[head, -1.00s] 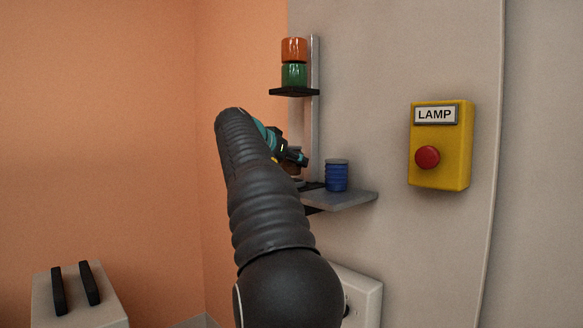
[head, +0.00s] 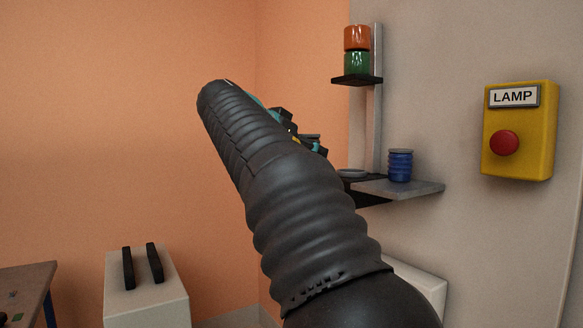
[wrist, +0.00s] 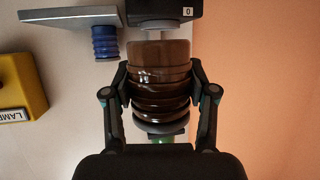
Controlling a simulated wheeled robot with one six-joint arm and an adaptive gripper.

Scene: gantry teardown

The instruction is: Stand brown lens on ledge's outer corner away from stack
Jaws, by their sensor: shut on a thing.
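The brown lens (wrist: 160,80) is held between the two fingers of my gripper (wrist: 160,92) in the wrist view, which shows the scene upside down. In the head view my arm hides the brown lens and most of my gripper (head: 316,146), left of the ledge. The grey ledge (head: 425,189) projects from the wall beside a black base with a grey disc (head: 352,174) on top. A blue lens (head: 400,166) stands on the ledge near that base; it also shows in the wrist view (wrist: 104,42). The ledge's outer corner at the right is bare.
An orange lens (head: 357,38) sits on a green lens (head: 356,63) on a black bracket (head: 357,80) above the base, along a grey post. A yellow lamp box (head: 518,135) with a red button is right of the ledge. A pale cabinet (head: 146,293) stands lower left.

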